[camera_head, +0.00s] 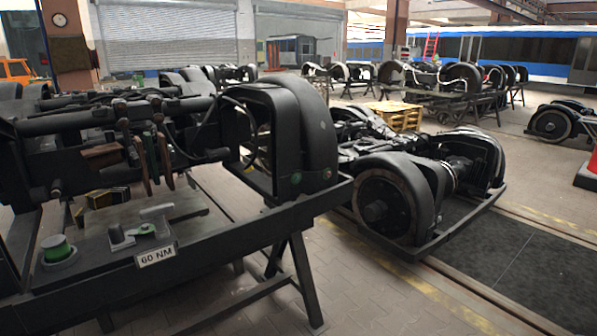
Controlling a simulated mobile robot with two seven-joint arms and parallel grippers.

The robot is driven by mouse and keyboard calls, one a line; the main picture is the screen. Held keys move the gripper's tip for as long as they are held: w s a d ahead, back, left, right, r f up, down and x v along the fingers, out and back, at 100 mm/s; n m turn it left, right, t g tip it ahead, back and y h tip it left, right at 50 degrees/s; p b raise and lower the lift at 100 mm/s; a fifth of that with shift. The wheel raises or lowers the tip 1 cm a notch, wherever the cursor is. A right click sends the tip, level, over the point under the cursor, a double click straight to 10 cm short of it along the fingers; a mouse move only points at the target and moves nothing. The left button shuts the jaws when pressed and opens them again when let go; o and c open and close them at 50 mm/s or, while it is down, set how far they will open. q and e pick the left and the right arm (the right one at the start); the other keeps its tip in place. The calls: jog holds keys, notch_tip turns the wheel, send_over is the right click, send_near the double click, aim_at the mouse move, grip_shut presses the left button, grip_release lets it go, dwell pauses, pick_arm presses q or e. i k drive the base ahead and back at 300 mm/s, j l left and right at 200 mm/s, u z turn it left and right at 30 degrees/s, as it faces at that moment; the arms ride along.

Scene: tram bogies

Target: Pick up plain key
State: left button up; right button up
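I cannot tell for certain which thing is the plain key. Small parts lie on a dark surface at the front left: a grey flat bar (157,211), a grey upright-ended piece (120,238), a green-topped piece (147,230) and a green round knob on a dark base (57,248). A label (157,256) there reads "60 NM". Neither of my grippers shows in the head view.
The dark surface belongs to a black bogie frame on a trestle stand (303,270). Several handled tools (152,160) hang above it. Another bogie (400,190) sits low to the right. The paved floor between (375,300) is clear.

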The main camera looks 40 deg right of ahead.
aim_at(162, 233)
jog(key=i+l+z, duration=0.5)
jog(key=l, duration=0.15)
jog(key=i+l+z, duration=0.5)
jog(key=k+l, duration=0.05)
jog(key=k, duration=0.05)
